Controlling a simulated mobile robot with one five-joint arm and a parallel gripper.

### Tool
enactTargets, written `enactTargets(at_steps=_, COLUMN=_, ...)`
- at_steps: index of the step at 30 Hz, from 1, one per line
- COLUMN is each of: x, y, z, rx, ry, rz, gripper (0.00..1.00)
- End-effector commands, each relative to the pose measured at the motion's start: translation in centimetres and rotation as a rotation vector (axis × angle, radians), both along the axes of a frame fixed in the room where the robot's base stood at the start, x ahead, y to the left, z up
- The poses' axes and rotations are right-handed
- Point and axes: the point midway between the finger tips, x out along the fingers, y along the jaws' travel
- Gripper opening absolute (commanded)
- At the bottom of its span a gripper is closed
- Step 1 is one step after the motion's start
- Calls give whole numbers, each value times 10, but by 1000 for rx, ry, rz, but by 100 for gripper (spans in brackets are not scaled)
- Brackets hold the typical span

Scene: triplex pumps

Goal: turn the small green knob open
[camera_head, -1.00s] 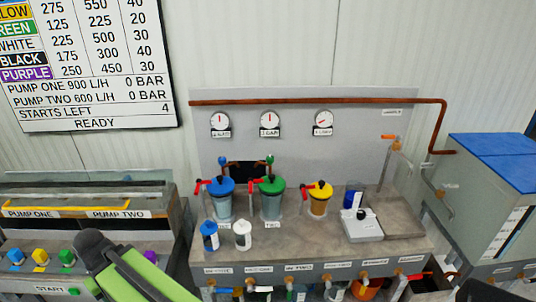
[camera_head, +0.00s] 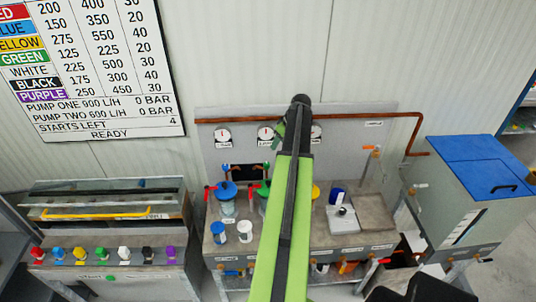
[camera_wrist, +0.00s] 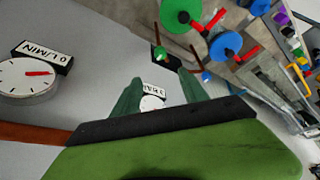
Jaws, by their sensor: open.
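The small green knob (camera_head: 266,166) sits on the upright grey panel beside a dark recess, above the large green-topped pot (camera_head: 262,189), which my arm partly hides. In the wrist view the small green knob (camera_wrist: 161,57) shows just beyond my fingers, between and above their tips, with a short red-brown stem. My gripper (camera_wrist: 160,88) is open and empty, its two green fingers apart with a gauge (camera_wrist: 152,103) seen between them. In the head view my gripper (camera_head: 280,130) is mostly hidden behind my arm, in front of the panel's gauges.
A small blue knob (camera_head: 226,167) is left of the green one; a blue-topped pot (camera_head: 227,190) stands below it. A copper pipe (camera_head: 240,120) runs along the panel top. A console with coloured knobs (camera_head: 110,254) stands left, a blue-lidded tank (camera_head: 470,165) right.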

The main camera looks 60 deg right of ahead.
Motion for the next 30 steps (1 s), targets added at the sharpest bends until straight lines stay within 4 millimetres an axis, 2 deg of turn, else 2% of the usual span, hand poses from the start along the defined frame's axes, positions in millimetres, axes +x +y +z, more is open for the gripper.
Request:
enactTargets(at_steps=8, x=7, y=0, z=-19, rx=1, ry=1, rz=1, gripper=51)
enactTargets(at_steps=27, x=57, y=-8, z=-144, rx=0, ry=1, rz=3, gripper=51)
enactTargets(at_steps=30, x=64, y=-9, z=-159, rx=0, ry=1, rz=2, gripper=51)
